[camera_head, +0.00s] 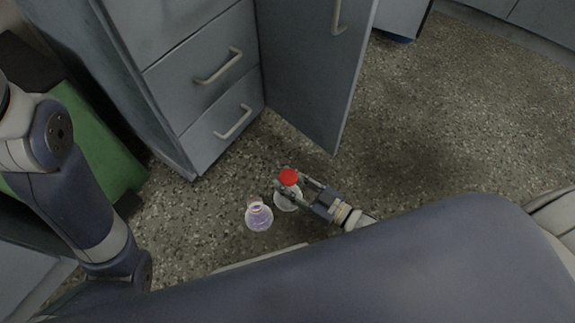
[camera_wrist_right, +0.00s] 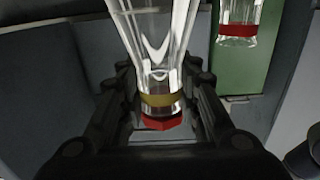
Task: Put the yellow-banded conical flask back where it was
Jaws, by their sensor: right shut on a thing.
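The yellow-banded conical flask (camera_wrist_right: 160,99) is clear glass with a red cap. In the right wrist view its neck and cap lie between the fingers of my right gripper (camera_wrist_right: 163,112), which is shut on it. In the head view the flask shows as a red cap (camera_head: 289,177) over clear glass, with my right gripper (camera_head: 291,188) on it from the right. The yellow band cannot be made out there. My left arm comes in at the left, but its gripper is out of view.
A second flask (camera_head: 259,216) stands close to the left of the held one. In the right wrist view a flask with a red band (camera_wrist_right: 237,29) shows at upper right. A grey drawer cabinet (camera_head: 190,70) with an open door (camera_head: 310,85) stands behind. Speckled floor lies around.

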